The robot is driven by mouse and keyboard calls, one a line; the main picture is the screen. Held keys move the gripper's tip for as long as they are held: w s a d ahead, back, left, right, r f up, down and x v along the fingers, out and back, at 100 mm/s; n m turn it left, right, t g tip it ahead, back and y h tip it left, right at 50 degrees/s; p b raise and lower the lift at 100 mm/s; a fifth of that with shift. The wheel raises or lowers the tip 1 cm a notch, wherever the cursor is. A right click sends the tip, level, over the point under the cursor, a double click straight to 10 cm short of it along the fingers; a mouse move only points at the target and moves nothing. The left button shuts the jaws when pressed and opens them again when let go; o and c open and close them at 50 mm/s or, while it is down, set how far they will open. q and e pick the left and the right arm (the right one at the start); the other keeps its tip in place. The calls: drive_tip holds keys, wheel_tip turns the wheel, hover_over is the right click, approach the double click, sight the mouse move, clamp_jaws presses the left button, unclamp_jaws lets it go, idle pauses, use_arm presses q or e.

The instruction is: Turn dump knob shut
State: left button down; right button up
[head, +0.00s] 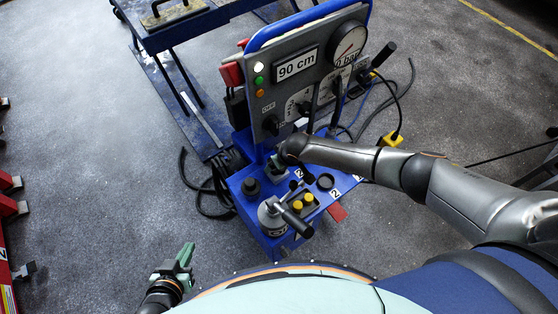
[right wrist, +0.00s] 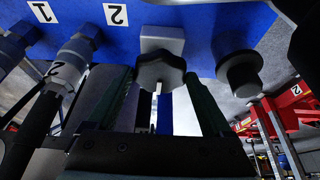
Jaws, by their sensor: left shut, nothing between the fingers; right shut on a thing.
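The dump knob (right wrist: 160,72) is a dark grey lobed knob on a pale square block on the blue cart's face, in the right wrist view. My right gripper (right wrist: 158,92) has its green fingers on either side of it and is shut on it. In the head view the right arm reaches from the right to the blue cart (head: 238,185), and the arm and gripper mostly hide the knob. My left gripper (head: 184,258) is shut and empty, low at the left over the floor, well apart from the cart.
The cart's panel has a "90 cm" display (head: 297,64), a pressure gauge (head: 347,44) and levers. A black round knob (right wrist: 239,70) sits beside the dump knob. Hose couplings (right wrist: 75,50) are on its other side. A red rack (head: 8,210) stands far left.

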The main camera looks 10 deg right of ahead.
drive_tip(key=o, duration=1.1)
drive_tip(key=shift+o, duration=0.2)
drive_tip(key=shift+s+r, duration=0.15)
drive_tip(key=shift+r, duration=0.35)
drive_tip(key=p+v, duration=0.2)
drive_tip(key=v, duration=0.9)
drive_tip(key=shift+d+r, duration=0.15)
drive_tip(key=shift+r, duration=0.05)
drive_tip(key=shift+s, duration=0.15)
